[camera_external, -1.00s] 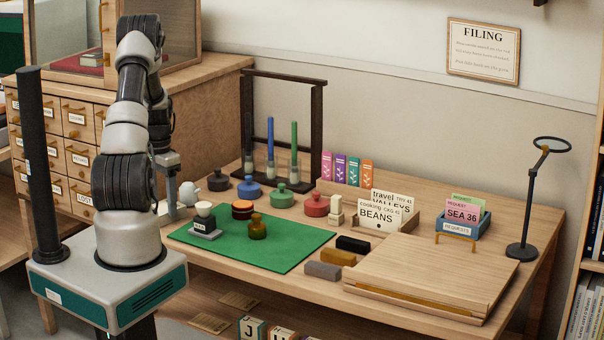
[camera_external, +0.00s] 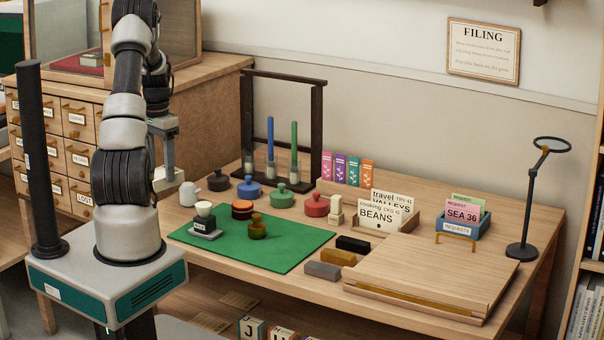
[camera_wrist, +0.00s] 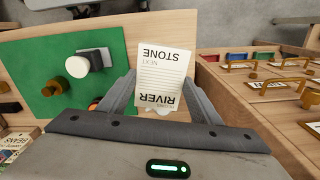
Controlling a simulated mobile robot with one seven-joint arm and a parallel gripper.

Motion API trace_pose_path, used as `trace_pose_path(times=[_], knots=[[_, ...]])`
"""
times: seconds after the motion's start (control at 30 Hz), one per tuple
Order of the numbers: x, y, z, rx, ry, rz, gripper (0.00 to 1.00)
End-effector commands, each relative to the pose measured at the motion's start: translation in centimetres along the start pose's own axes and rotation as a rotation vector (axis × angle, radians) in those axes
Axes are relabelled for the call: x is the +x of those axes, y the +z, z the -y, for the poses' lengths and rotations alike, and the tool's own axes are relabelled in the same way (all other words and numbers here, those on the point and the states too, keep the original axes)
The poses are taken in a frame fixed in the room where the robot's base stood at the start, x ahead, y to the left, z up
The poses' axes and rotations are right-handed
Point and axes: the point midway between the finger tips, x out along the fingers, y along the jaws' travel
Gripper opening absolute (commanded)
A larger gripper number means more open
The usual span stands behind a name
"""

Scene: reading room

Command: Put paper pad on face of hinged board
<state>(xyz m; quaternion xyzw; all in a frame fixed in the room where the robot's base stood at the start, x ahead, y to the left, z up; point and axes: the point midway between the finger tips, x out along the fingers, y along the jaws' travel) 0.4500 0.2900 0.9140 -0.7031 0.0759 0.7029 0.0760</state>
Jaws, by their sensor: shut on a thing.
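My gripper (camera_wrist: 161,84) is shut on a small white paper pad (camera_wrist: 163,68) printed with ruled lines and the words RIVER and STONE. In the external view my gripper (camera_external: 168,182) hangs in the air at the left end of the desk, above and left of the green mat; the pad is hard to make out there. The hinged board (camera_external: 430,268) lies flat at the desk's right front, a pale wooden panel with a brass strip along its front edge. It is well apart from my gripper and outside the wrist view.
Dark and grey blocks (camera_external: 323,270) lie left of the board. A card box (camera_external: 388,216), request tray (camera_external: 463,226) and magnifier lamp (camera_external: 523,249) stand behind it. A drawer cabinet (camera_external: 215,125) is near my arm.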

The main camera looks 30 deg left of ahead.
Motion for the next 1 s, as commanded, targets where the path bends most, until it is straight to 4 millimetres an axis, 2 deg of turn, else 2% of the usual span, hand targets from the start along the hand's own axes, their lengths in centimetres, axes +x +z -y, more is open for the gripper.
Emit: trace_pose_path(times=[0.07, 0.17, 0.27, 0.37, 0.5, 0.57, 0.7, 0.8, 0.87, 1.0], knots=[[-0.1, -0.7, -0.5, 0.016, 0.0, 0.0, 0.33], [-0.3, -2.8, -1.9, 0.063, 0.0, -0.001, 0.33], [-0.5, -6.3, -4.5, 0.142, -0.001, -0.001, 0.33], [-0.8, -10.2, -8.2, 0.239, 0.0, 0.0, 0.33], [-1.1, -15.1, -14.1, 0.376, -0.001, 0.001, 0.33], [-1.3, -17.0, -16.9, 0.433, -0.002, 0.0, 0.33], [-1.7, -20.6, -23.7, 0.564, -0.002, 0.0, 0.33], [-1.9, -22.5, -28.9, 0.655, -0.001, 0.0, 0.33], [-2.1, -23.4, -32.0, 0.708, -0.001, 0.0, 0.33], [-2.4, -24.8, -39.6, 0.832, -0.001, 0.0, 0.33]])
